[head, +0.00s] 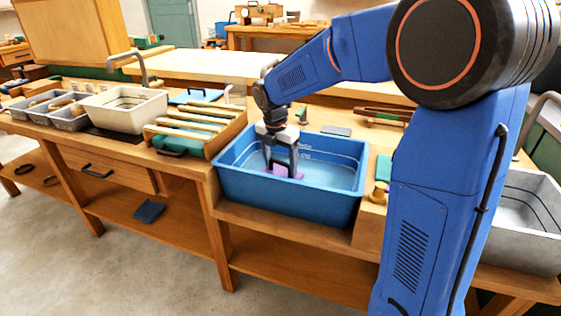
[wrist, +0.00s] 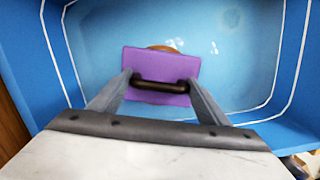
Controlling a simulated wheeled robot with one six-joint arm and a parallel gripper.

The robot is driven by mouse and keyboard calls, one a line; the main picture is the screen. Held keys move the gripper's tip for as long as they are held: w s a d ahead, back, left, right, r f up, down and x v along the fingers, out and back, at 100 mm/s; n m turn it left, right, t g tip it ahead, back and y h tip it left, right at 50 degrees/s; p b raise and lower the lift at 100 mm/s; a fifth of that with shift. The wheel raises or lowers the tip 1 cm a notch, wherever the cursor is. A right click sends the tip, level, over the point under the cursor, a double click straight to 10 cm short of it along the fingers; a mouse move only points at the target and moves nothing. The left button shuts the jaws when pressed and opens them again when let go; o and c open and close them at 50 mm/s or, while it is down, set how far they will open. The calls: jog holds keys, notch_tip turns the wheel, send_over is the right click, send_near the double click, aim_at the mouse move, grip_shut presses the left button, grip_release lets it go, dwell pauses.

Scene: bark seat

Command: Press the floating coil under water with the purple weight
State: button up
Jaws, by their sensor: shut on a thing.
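The purple weight (wrist: 160,65) is a flat plate with a dark bar handle (wrist: 160,86). My gripper (wrist: 160,88) is shut on this handle. In the head view my gripper (head: 283,168) reaches down inside the blue tub (head: 285,200), and a little of the purple weight (head: 281,170) shows between its fingers. In the wrist view a brown round edge, likely the coil (wrist: 163,48), shows behind the plate, and a bit of it shows below. The rest of it is hidden by the plate. I cannot tell whether plate and coil touch or how deep they are.
A wooden rack with pale rods (head: 190,130) stands left of the tub, and a white basin (head: 124,107) is farther left. A grey metal sink (head: 525,220) is at the right. The tub walls surround my gripper closely.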

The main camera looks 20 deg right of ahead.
aim_at(281, 173)
jog(key=shift+f, duration=1.45)
jog(key=o, duration=1.8)
notch_tip(281, 173, up, 17)
dwell(0.4)
jog(key=shift+s, duration=0.1)
